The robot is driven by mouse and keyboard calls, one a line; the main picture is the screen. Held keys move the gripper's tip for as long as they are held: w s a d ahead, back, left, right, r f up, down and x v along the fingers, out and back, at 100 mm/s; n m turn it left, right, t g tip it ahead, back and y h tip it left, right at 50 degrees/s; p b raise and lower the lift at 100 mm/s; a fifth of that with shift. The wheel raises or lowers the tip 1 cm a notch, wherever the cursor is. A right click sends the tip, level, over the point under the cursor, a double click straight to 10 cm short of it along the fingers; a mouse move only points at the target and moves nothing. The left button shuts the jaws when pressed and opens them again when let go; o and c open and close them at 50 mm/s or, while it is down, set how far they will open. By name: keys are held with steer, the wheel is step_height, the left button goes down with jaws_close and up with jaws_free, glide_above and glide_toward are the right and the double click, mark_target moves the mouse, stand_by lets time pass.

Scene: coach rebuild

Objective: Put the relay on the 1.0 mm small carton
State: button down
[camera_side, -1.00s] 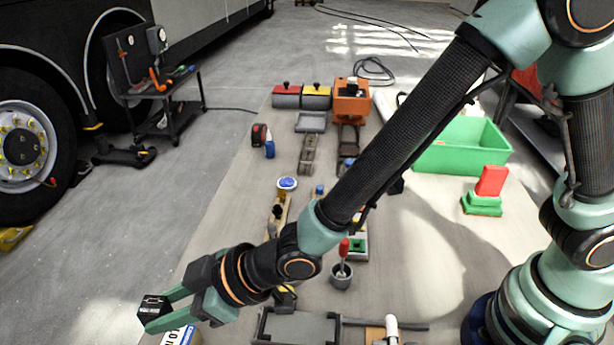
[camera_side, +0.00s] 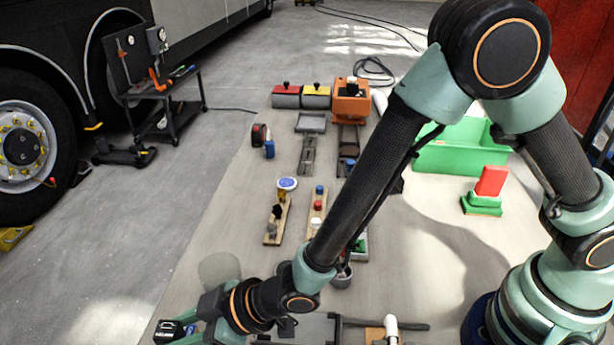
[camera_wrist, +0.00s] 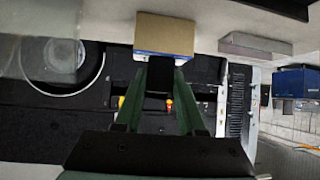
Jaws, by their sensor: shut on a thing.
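The relay (camera_side: 167,332) is a small black block with pale lettering, at the bottom left of the side view. My gripper (camera_side: 182,335) is shut on it, partly cut off by the lower edge. In the wrist view the dark relay (camera_wrist: 160,76) sits between the two green fingers. A tan carton with a blue band (camera_wrist: 165,34) lies just beyond it there. The relay's end overlaps the carton's edge in that picture; I cannot tell whether they touch. I cannot read the carton's size. In the side view the carton is mostly hidden or out of frame.
A translucent grey cylinder (camera_side: 219,270) stands behind my gripper. A pale flat box (camera_wrist: 257,46) is beside the carton in the wrist view. A wooden strip with pegs (camera_side: 277,220), a green bin (camera_side: 463,150) and a grey tray (camera_side: 300,328) are to the right.

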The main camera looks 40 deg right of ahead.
steer(key=c, duration=0.5)
jaws_free()
steer(key=shift+f, duration=0.1)
steer(key=shift+s+d+r, duration=0.1)
steer(key=shift+r, duration=0.2)
steer(key=v, duration=1.1)
steer(key=w+d+r+m+h, duration=0.3)
steer(key=w+d+r, duration=0.1)
steer(key=d, duration=0.5)
steer(key=w+d+r+m+h, duration=0.2)
steer(key=w+d+r, duration=0.2)
steer(key=d, duration=0.5)
steer(key=s+d+r+m+h, duration=0.1)
steer(key=s+d+r+m, duration=0.1)
steer(key=d, duration=0.6)
steer(key=s+d+r+m+g+h, duration=0.1)
steer(key=s+d+r+m+h, duration=0.1)
steer(key=d, duration=0.6)
steer(key=s+r+m, duration=0.1)
steer(key=s, duration=0.1)
steer(key=shift+s+r+h, duration=0.25)
steer(key=shift+s+h, duration=0.05)
steer(key=shift+s, duration=0.05)
